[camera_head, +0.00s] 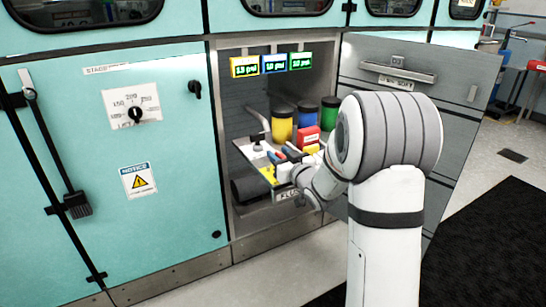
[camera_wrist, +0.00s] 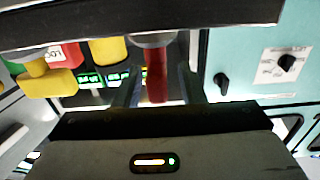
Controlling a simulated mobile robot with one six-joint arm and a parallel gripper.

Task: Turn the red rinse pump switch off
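The red switch (camera_wrist: 156,78) shows in the wrist view as a red lever hanging from a round grey base. The picture there looks upside down. My gripper (camera_wrist: 163,95) has its two dark fingers on either side of the lever, with gaps visible between them and it. It looks open around the lever rather than shut on it. In the head view my gripper (camera_head: 285,168) is inside the open bay, at the panel with small coloured parts. My wrist hides much of that panel, and the red switch cannot be told apart there.
In the head view, yellow (camera_head: 282,124), blue (camera_head: 307,115) and green (camera_head: 329,113) canisters and a red box (camera_head: 309,138) stand behind the panel. Three lit displays (camera_head: 273,63) hang above. The open door (camera_head: 420,80) is at right. A teal cabinet (camera_head: 95,190) flanks the left.

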